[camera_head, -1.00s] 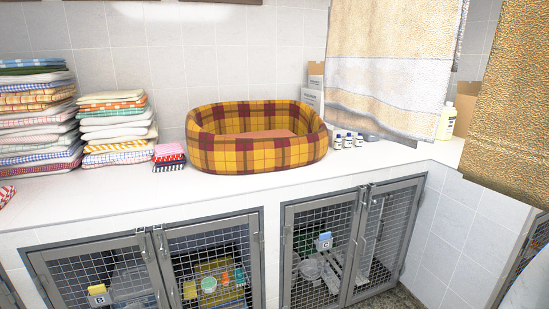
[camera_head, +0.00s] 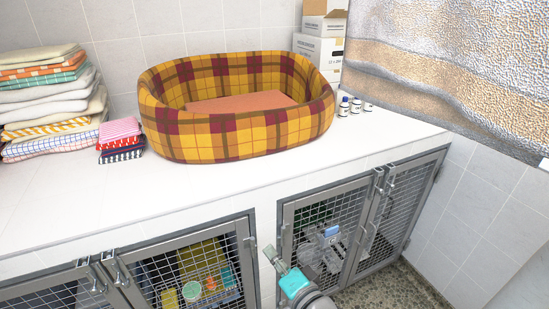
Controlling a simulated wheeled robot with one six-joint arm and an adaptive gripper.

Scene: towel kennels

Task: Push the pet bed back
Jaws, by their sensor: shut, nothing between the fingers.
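The pet bed (camera_head: 240,135) is an oval basket in yellow, orange and dark red plaid with an orange cushion inside. It sits upright on the white counter (camera_head: 215,190), with its front side near the middle of the counter's depth and its back side close to the tiled wall. My gripper (camera_head: 269,249) shows small at the bottom, in front of the kennel doors and below the counter edge. Its slim grey fingers are together, pointing up and left, with nothing held. It is apart from the bed.
Folded towels (camera_head: 50,105) are stacked at the left, with a small cloth pile (camera_head: 120,140) close to the bed. Small bottles (camera_head: 355,106) and boxes (camera_head: 319,50) stand at the right. A hanging towel (camera_head: 460,70) covers the upper right. Wire kennel doors (camera_head: 185,270) line the front.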

